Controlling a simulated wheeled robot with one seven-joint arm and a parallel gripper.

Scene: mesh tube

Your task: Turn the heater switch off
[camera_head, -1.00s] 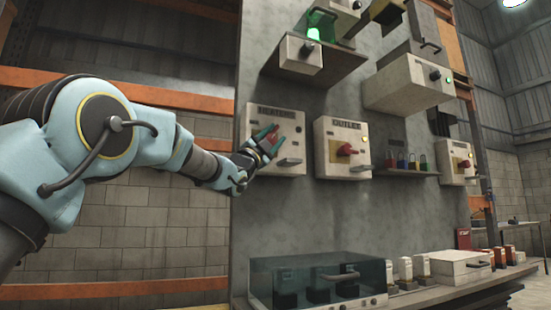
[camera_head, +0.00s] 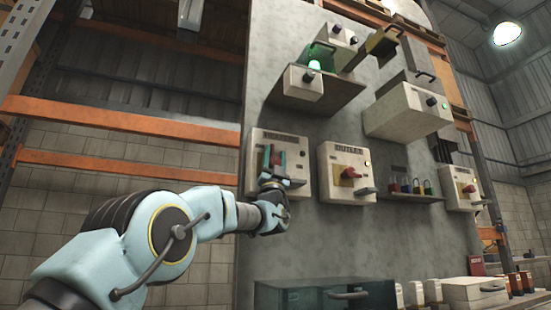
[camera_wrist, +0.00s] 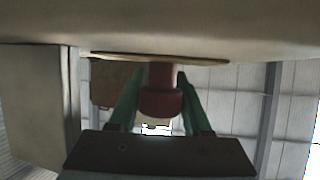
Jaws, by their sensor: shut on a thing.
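The heater box (camera_head: 257,178) is a pale box on the grey panel, with a blurred label across its top. Its red switch handle (camera_head: 276,158) sits between the green fingers of my gripper (camera_head: 275,163), which comes from below. In the wrist view the red switch knob (camera_wrist: 161,103) is between the two green fingers of my gripper (camera_wrist: 155,95). The gripper is shut on the knob. The fingers partly hide the handle in the head view.
The outlet box (camera_head: 333,192) with its own red switch is just to the right. A green lamp box (camera_head: 303,88) is above.

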